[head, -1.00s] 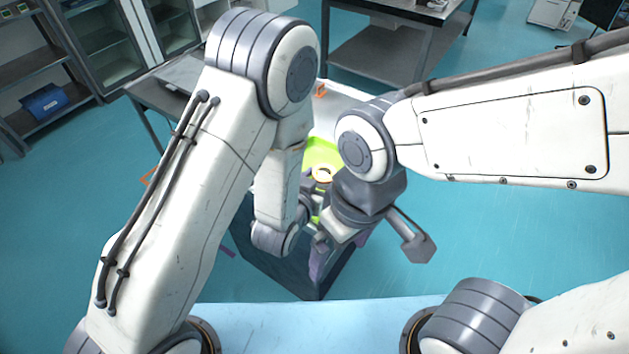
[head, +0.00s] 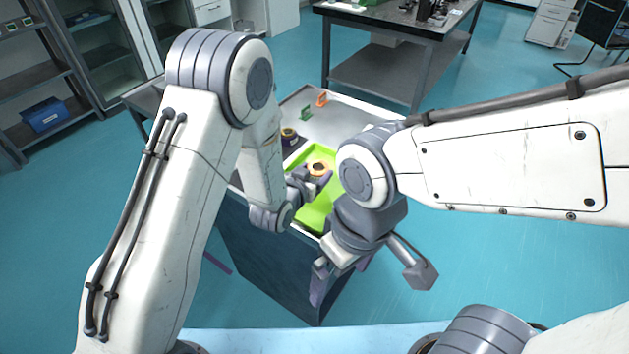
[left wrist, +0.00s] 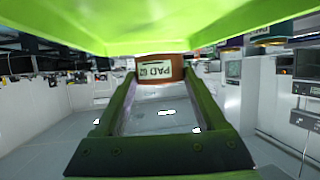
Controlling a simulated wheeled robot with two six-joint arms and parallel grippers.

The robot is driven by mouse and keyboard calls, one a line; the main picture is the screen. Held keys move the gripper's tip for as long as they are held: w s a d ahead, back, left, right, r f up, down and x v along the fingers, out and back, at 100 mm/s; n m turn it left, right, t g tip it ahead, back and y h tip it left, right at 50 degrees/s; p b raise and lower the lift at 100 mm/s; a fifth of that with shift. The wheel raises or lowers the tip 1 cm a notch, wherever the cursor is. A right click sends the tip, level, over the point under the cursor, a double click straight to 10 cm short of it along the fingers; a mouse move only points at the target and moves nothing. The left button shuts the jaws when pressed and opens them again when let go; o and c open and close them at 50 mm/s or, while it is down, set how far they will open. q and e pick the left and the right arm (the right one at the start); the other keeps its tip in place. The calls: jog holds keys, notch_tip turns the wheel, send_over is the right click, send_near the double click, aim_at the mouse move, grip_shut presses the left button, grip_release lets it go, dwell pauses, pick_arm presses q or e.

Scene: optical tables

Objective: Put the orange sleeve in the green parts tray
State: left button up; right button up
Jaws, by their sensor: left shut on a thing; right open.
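The orange sleeve (head: 318,168) is a short ring with a dark opening, seen over the bright green parts tray (head: 312,213). My left gripper (head: 316,178) is shut on it. In the left wrist view the sleeve (left wrist: 158,70), with a pale printed label, sits between the fingertips (left wrist: 150,80), close to the tray's green surface (left wrist: 150,22). I cannot tell whether the sleeve touches the tray. My right gripper (head: 338,282) is open and empty, lower in the head view, in front of the table. My right arm hides part of the tray.
On the grey tabletop (head: 345,112) stand a dark spool-like part (head: 289,137) left of the tray, a small green part (head: 306,114) and an orange part (head: 322,100) beyond it. A workbench (head: 400,30) stands farther back.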

pick_arm(q)
jog(key=shift+w+f, duration=0.15)
jog(key=shift+w, duration=0.05)
notch_tip(320, 180, down, 4)
jog(key=shift+r+p, duration=0.15)
jog(key=shift+p, duration=0.2)
jog(key=shift+f, duration=0.2)
jog(key=shift+f, duration=0.15)
jog(key=o, duration=1.5)
